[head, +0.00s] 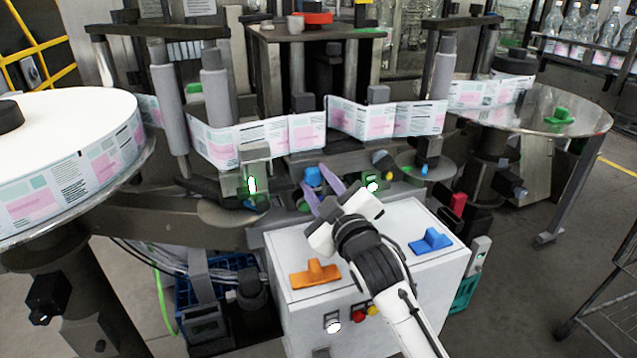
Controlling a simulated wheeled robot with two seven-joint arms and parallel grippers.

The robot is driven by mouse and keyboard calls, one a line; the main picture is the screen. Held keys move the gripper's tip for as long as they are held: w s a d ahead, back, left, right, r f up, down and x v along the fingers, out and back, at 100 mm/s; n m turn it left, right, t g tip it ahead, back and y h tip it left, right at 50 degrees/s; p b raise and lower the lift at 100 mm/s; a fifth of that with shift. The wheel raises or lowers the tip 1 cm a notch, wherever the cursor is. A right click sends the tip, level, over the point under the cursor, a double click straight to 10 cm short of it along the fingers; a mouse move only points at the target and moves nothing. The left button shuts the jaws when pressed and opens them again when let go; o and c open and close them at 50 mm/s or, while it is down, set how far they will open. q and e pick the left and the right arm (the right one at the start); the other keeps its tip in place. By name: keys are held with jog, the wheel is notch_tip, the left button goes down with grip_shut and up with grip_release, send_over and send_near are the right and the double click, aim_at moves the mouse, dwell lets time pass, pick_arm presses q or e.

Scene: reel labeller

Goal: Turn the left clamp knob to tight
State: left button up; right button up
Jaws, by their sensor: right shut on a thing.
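A small blue knob (312,175) sits on the front of the labelling machine, left of centre. My right gripper (315,181) reaches up from the bottom right, its two purple fingers on either side of this knob and shut on it. The fingers and wrist hide part of the knob's mount, and no tight mark can be read. A lit green display (252,185) is to the left of the knob, and another lit green spot (372,183) is to its right. My left gripper is not in view.
Below my right arm stands a white cabinet with an orange T-handle (315,273) and a blue T-handle (430,241) on top. A large label reel (70,130) fills the left. The label web (260,137) runs behind the knob. A round metal table (510,112) is at right.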

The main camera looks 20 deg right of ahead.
jog(key=shift+m, duration=1.1)
jog(key=o, duration=0.7)
jog(key=shift+o, duration=0.2)
jog(key=shift+s, duration=0.15)
jog(key=s+b, duration=0.1)
jog(key=s, duration=0.9)
jog(key=shift+d, duration=0.2)
